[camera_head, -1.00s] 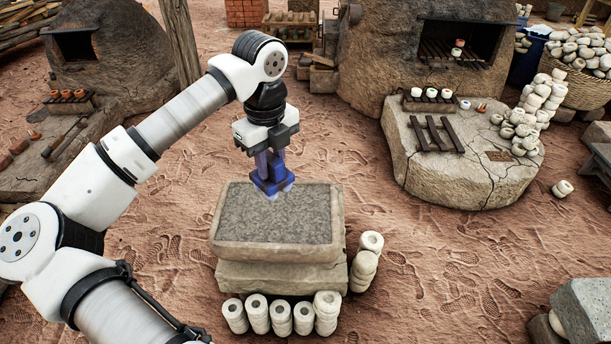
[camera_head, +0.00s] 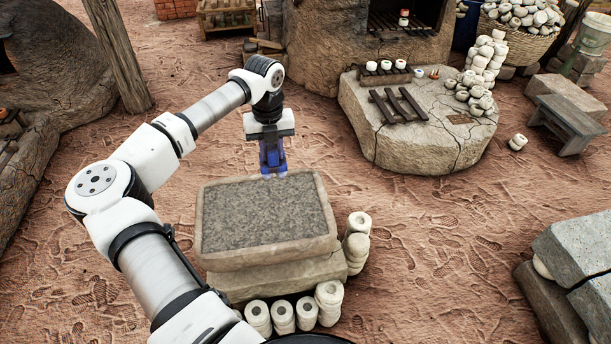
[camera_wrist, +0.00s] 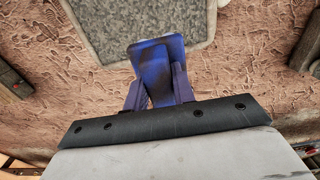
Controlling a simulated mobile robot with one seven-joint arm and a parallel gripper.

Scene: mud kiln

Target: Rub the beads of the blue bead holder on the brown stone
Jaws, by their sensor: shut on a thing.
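My gripper (camera_head: 271,150) is shut on the blue bead holder (camera_head: 273,166), which hangs below it at the far edge of the brown stone (camera_head: 322,247). The stone is a block with a rough grey top inside a tan rim, set on another block. In the wrist view the blue holder (camera_wrist: 157,70) sits between my fingers, and the stone's grey top (camera_wrist: 120,30) lies past it. Pale bits show at the holder's lower end; I cannot tell the beads apart. Whether the holder touches the stone is unclear; it looks to be above or just behind its far rim.
Pale cylindrical beads (camera_head: 282,316) stand in front of the stone, with a stack (camera_head: 357,243) at its right. A stone slab (camera_head: 420,140) with beads and a dark rack stands at the back right. Grey blocks (camera_head: 580,250) lie at right. Sandy ground is open between.

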